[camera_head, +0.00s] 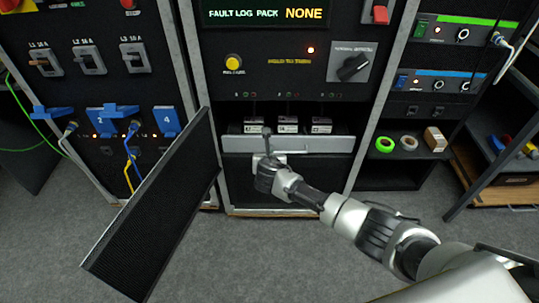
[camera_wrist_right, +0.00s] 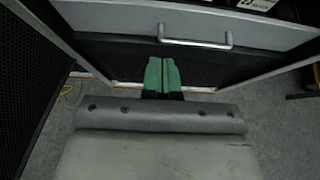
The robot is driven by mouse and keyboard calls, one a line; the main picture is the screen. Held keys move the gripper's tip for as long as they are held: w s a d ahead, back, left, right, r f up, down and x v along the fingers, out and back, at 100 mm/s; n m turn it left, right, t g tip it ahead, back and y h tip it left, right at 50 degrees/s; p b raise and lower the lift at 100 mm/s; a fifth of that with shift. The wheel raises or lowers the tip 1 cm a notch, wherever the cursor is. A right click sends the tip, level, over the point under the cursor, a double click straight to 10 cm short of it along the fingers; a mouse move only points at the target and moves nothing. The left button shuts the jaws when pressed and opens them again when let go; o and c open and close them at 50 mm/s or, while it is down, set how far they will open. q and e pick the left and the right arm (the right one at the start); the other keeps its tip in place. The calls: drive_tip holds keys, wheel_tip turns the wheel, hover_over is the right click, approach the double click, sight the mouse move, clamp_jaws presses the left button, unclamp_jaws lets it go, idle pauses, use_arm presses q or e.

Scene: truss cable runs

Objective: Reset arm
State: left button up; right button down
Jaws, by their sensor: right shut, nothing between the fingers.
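My right arm (camera_head: 345,212) reaches in from the right, and its wrist (camera_head: 268,178) is in front of the middle cabinet, just below a grey drawer front (camera_head: 325,144). In the right wrist view my right gripper's green fingers (camera_wrist_right: 162,68) are together, with nothing between them. They point at the dark area below the drawer front (camera_wrist_right: 110,18). The drawer's bar handle (camera_wrist_right: 195,44) is just beyond and to the right of the fingertips; I see no grip on it. In the head view the fingers are hidden by the wrist. My left gripper is not in view.
A black mesh door panel (camera_head: 155,215) stands swung out to the left of my arm. Labelled packs (camera_head: 287,125) sit behind the drawer front. A shelf on the right holds a green tape roll (camera_head: 384,144) and a small box (camera_head: 435,139). Carpet (camera_head: 270,260) in front is clear.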

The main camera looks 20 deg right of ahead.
drive_tip(key=s+d+f+m+g+y+p, duration=0.25)
drive_tip(key=s+f+m+g+p, duration=0.35)
drive_tip(key=s+f+m, duration=1.15)
use_arm(q)
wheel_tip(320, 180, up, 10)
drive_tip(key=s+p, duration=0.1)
drive_tip(key=p, duration=0.3)
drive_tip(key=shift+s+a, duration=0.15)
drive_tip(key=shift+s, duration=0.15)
use_arm(e)
drive_tip(key=s+d+f+m+g, duration=0.1)
drive_tip(key=s+f+m, duration=0.2)
drive_tip(key=s, duration=1)
drive_tip(key=s+d+f+m+g, duration=0.1)
drive_tip(key=s+m, duration=0.4)
drive_tip(key=s, duration=0.9)
drive_tip(key=s+d+f+m+g, duration=0.1)
drive_tip(key=s+f+m, duration=0.4)
drive_tip(key=s, duration=0.8)
drive_tip(key=shift+s+d+f+g+y, duration=0.15)
drive_tip(key=shift+s+d+g+y, duration=0.2)
drive_tip(key=shift+g, duration=0.45)
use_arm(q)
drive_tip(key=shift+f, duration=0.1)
